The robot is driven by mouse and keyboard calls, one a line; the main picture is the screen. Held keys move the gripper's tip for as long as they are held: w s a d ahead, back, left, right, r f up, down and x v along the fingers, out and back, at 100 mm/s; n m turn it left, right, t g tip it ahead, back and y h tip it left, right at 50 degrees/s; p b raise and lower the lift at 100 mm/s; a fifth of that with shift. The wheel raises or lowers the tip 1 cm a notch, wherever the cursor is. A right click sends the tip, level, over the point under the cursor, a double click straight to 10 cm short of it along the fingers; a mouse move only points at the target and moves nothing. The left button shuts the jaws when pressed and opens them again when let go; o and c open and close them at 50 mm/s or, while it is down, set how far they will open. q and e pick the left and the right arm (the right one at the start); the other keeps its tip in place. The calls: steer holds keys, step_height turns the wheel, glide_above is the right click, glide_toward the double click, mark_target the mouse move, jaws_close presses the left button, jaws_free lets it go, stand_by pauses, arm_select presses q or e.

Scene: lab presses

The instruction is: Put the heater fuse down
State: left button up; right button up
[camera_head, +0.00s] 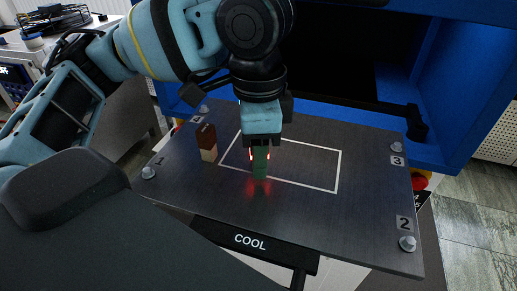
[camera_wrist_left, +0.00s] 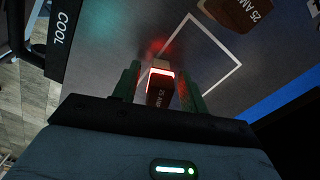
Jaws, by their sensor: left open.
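My left gripper (camera_head: 260,170) points down over the dark metal plate (camera_head: 305,220), by the near line of the white outline (camera_head: 338,172). In the left wrist view its green fingers (camera_wrist_left: 160,88) stand apart. Between them is a brown fuse (camera_wrist_left: 159,93) with a pale end toward the plate and a red-lit band. A gap shows on each side of it. In the head view the finger hides this fuse; only a red glow shows. I cannot tell whether it stands inside the outline. My right gripper is not in view.
A second brown and cream fuse (camera_head: 207,142) stands upright on the plate, left of the outline. Bolts mark the plate's corners. A bar labelled COOL (camera_head: 250,242) runs along the front. The blue press frame (camera_head: 440,100) rises behind. The plate's right side is clear.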

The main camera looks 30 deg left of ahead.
arm_select(q)
step_height(320, 180, up, 12)
steer(key=shift+f, duration=0.1)
stand_by(0.5)
